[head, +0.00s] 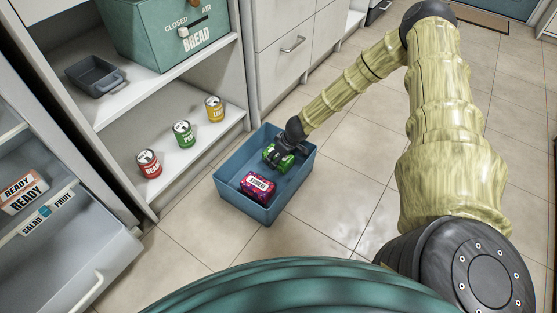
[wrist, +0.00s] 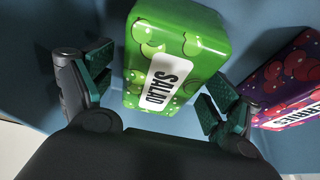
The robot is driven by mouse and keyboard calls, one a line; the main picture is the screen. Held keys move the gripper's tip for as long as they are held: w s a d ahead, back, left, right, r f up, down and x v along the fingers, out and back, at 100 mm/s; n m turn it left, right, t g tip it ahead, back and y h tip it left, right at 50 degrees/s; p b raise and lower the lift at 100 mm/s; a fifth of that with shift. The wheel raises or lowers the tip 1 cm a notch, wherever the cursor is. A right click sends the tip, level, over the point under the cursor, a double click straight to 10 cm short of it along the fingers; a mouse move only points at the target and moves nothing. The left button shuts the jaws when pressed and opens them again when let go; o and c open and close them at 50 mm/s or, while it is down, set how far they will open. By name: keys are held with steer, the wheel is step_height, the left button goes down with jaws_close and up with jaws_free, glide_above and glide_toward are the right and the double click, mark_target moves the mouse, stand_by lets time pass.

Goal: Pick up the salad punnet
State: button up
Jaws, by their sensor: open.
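The salad punnet (head: 286,163) is a green box with a white label, inside the blue crate (head: 245,205) on the floor. In the wrist view the salad punnet (wrist: 180,50) shows its "SALAD" label, tilted in the picture. My gripper (head: 277,151) reaches down into the crate at the punnet. In the wrist view my gripper (wrist: 155,88) is open, with one finger on each side of the punnet's near end. A gap shows on the left side; whether the right finger touches cannot be told. My gripper hides part of the punnet in the head view.
A purple berries punnet (head: 258,187) lies beside it in the crate; it also shows right of my right finger in the wrist view (wrist: 290,78). Crate walls surround both. Shelves with a red can (head: 149,164), green can and yellow can stand left. Floor to the right is clear.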

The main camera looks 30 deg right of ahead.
steer(key=shift+f, duration=0.25)
stand_by(0.6)
steer(key=c, duration=1.3)
